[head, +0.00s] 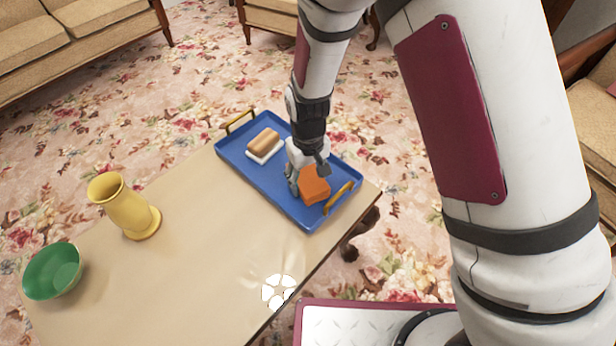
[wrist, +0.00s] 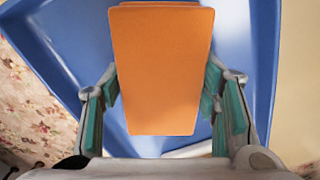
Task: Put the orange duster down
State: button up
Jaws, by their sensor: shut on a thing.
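The orange duster (head: 314,184) is an orange block at the right end of the blue tray (head: 262,188). My gripper (head: 306,182) reaches down over the tray and is shut on the duster. In the wrist view the duster (wrist: 162,70) fills the middle, between the two fingers of my gripper (wrist: 162,100), with the blue tray (wrist: 262,60) below it. I cannot tell whether the duster touches the tray floor. The gripper partly hides the duster's far side in the head view.
A tan and white brush-like block (head: 264,142) lies in the tray's left part. The tray has brass handles (head: 339,197) at its ends. On the tan table (head: 200,260) stand a yellow vase (head: 125,208) and a green bowl (head: 52,272). The table's front middle is bare.

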aim_at(308, 176)
jog(key=shift+s+f+b, duration=0.1)
jog(key=shift+f+b, duration=0.2)
jog(key=shift+f, duration=0.1)
jog(key=o, duration=1.5)
jog(key=shift+f, duration=0.1)
jog(key=shift+c, duration=0.2)
notch_tip(308, 176, up, 13)
jog(key=p, duration=0.4)
jog(key=shift+p, duration=0.4)
